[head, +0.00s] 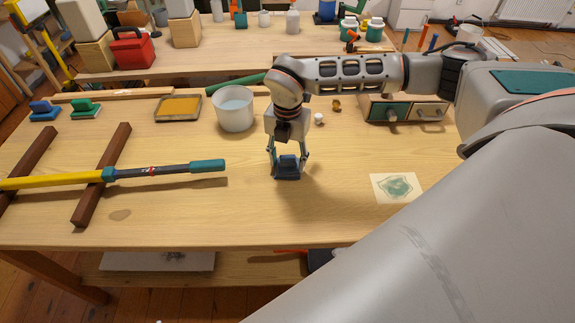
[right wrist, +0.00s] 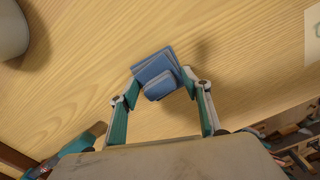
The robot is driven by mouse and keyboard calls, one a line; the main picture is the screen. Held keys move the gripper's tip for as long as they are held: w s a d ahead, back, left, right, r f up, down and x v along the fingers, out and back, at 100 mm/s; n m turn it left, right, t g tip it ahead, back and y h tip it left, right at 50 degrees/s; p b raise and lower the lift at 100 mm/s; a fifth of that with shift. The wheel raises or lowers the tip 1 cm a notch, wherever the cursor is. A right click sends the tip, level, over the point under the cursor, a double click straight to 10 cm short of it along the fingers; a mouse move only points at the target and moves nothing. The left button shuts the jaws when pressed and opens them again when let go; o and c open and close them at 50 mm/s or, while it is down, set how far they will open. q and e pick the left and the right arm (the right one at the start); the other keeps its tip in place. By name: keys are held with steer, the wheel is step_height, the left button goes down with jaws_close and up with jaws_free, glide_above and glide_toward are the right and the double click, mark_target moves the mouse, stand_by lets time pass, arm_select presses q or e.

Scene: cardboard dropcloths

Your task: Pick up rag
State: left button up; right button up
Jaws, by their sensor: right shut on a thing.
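The rag (head: 287,168) is a small folded dark blue cloth over the middle of the wooden table. My right gripper (head: 288,157) points down from above and is shut on it. In the right wrist view the rag (right wrist: 158,77) sits between the two fingertips of the right gripper (right wrist: 161,88), with the wood below it. A shadow lies beside the rag; I cannot tell whether it still touches the table. My left gripper is not in view.
A yellow pole with a teal grip (head: 160,172) lies across dark wooden bars at left. A white pot (head: 235,118), a yellow tray (head: 179,107) and a small drawer box (head: 403,109) stand behind. A paper with a green print (head: 380,190) lies at right. The table's front middle is clear.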

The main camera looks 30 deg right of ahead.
mark_target(287, 157)
step_height(287, 157, up, 20)
steer(key=shift+r, duration=0.1)
steer(key=shift+c, duration=0.2)
stand_by(0.3)
steer(key=o, duration=0.5)
steer(key=shift+c, duration=0.2)
jaws_close()
